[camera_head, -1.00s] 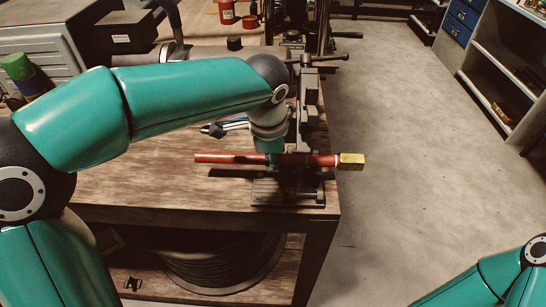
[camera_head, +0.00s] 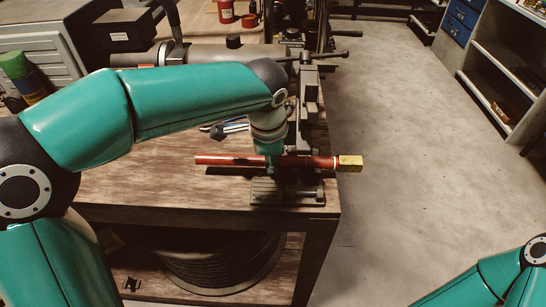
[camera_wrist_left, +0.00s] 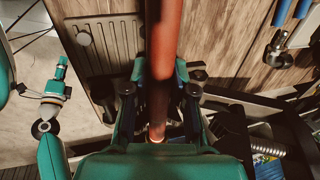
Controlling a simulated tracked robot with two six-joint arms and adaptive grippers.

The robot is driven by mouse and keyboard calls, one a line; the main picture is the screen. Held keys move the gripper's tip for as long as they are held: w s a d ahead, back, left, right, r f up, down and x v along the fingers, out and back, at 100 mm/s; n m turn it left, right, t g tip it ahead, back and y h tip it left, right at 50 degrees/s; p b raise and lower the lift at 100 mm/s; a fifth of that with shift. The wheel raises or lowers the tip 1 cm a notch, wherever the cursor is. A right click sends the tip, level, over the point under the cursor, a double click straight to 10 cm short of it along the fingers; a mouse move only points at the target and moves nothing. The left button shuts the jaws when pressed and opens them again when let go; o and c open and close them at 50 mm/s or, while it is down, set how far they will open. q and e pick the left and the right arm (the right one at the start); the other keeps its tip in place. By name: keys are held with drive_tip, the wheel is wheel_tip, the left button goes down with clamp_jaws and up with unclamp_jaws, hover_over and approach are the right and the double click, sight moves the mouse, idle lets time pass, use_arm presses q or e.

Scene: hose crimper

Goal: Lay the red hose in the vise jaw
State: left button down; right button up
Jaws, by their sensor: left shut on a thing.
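The red hose (camera_head: 225,160) lies level, left to right, with a brass fitting (camera_head: 350,163) on its right end. My left gripper (camera_head: 272,161) reaches down from above and is shut on the hose near its middle. In the left wrist view the hose (camera_wrist_left: 164,45) runs between the fingers (camera_wrist_left: 158,95). The dark vise (camera_head: 307,108) stands at the bench's right edge, with its base plate (camera_head: 285,193) below the hose. The hose crosses in front of the vise in the head view; I cannot tell whether it touches the jaw. My right arm's gripper appears small in the left wrist view (camera_wrist_left: 61,68); its fingers are unclear.
The wooden bench (camera_head: 140,185) is clear left of the hose. Blue-handled pliers (camera_head: 225,130) lie behind it. A grey cylinder (camera_head: 205,55) and red cups (camera_head: 226,12) stand farther back. Open floor (camera_head: 410,160) lies right of the bench, below the brass fitting's end.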

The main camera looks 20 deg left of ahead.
use_arm(q)
drive_tip(key=c, duration=0.9)
unclamp_jaws()
drive_tip(key=shift+o, duration=0.2)
